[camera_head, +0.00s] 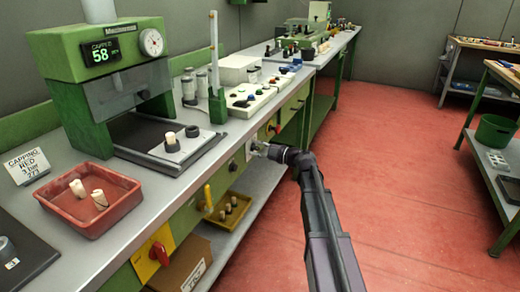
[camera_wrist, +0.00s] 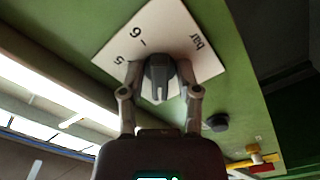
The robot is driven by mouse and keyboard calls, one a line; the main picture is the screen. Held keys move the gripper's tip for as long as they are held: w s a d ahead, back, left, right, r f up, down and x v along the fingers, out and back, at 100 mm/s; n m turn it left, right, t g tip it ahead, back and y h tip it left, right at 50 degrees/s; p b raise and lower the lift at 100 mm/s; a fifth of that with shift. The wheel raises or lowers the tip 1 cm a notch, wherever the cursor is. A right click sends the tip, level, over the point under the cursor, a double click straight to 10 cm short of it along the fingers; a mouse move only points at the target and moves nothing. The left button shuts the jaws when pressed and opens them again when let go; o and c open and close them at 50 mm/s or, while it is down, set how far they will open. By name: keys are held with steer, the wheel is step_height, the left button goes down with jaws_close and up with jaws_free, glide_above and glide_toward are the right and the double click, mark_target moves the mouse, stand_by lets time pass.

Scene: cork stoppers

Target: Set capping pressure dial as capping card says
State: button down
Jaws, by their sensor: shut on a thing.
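The capping card (camera_head: 29,166) stands on the bench at the left behind the red tray. It reads CAPPING, RED, 3 bar, and a smaller last line I cannot read surely. The pressure dial's white plate (camera_wrist: 115,58) is on the green bench front and shows "bar", 6 and 5 in the wrist view. Its dark knob (camera_wrist: 158,72) has a pale pointer mark. My gripper (camera_head: 258,149) is shut on the knob, with a finger on each side in the wrist view (camera_wrist: 160,85). My gripper hides the rest of the scale.
The green capping machine (camera_head: 100,50) has a display reading 58 and a round gauge (camera_head: 151,42). A red tray (camera_head: 60,211) holds corks. A red switch (camera_head: 158,254) and a yellow handle (camera_head: 208,196) are on the bench front.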

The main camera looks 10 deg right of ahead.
steer(key=shift+s+a+m, duration=0.1)
steer(key=shift+a+m, duration=0.1)
steer(key=shift+m, duration=0.1)
steer(key=c, duration=0.6)
jaws_free()
steer(key=shift+c, duration=0.2)
steer(key=shift+d, duration=0.2)
steer(key=v, duration=1.1)
steer(key=shift+s+d, duration=0.2)
steer(key=shift+d, duration=0.05)
